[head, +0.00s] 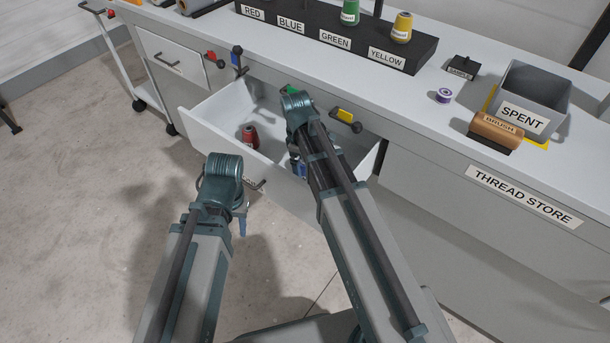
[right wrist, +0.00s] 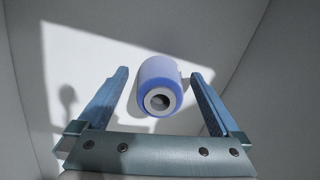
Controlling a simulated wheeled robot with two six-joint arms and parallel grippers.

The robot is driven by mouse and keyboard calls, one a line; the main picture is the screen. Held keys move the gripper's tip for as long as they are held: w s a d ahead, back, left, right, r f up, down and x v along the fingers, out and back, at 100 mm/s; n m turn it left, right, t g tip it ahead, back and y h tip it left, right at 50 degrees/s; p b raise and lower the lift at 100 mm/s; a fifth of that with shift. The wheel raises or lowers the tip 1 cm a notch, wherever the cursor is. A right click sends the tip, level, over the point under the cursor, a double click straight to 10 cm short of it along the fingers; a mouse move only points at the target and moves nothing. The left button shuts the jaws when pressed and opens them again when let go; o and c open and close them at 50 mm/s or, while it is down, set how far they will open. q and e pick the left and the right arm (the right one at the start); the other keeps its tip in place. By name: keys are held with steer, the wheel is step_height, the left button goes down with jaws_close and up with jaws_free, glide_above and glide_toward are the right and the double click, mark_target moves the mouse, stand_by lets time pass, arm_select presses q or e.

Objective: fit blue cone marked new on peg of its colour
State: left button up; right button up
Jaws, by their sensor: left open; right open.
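A blue cone (right wrist: 160,86) lies on its side in the white drawer (head: 206,125), its hollow end facing the right wrist camera. No mark on it is readable. My right gripper (right wrist: 160,92) is open, with one finger on each side of the cone and a gap to both. In the head view my right arm reaches into the drawer and mostly hides that gripper. My left gripper (head: 241,217) is open by the drawer's front handle (head: 252,187); whether it touches is unclear. The black peg board (head: 362,36) carries a BLUE label (head: 290,24); the blue peg is not visible.
A green cone (head: 350,12) and a yellow cone (head: 402,27) stand on the board. A grey SPENT bin (head: 536,88), a brown roller (head: 496,130) and a purple spool (head: 443,96) are on the counter's right. The drawer walls enclose my right gripper.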

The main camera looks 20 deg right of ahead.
steer(key=shift+f, duration=0.45)
arm_select(q)
steer(key=shift+f, duration=0.35)
arm_select(e)
steer(key=shift+r, duration=0.15)
steer(key=c, duration=1.4)
arm_select(q)
steer(key=shift+r, duration=0.1)
step_height(320, 180, up, 20)
steer(key=p, duration=2)
arm_select(e)
step_height(320, 180, up, 20)
steer(key=shift+r, duration=0.1)
arm_select(q)
steer(key=shift+w+a, duration=0.1)
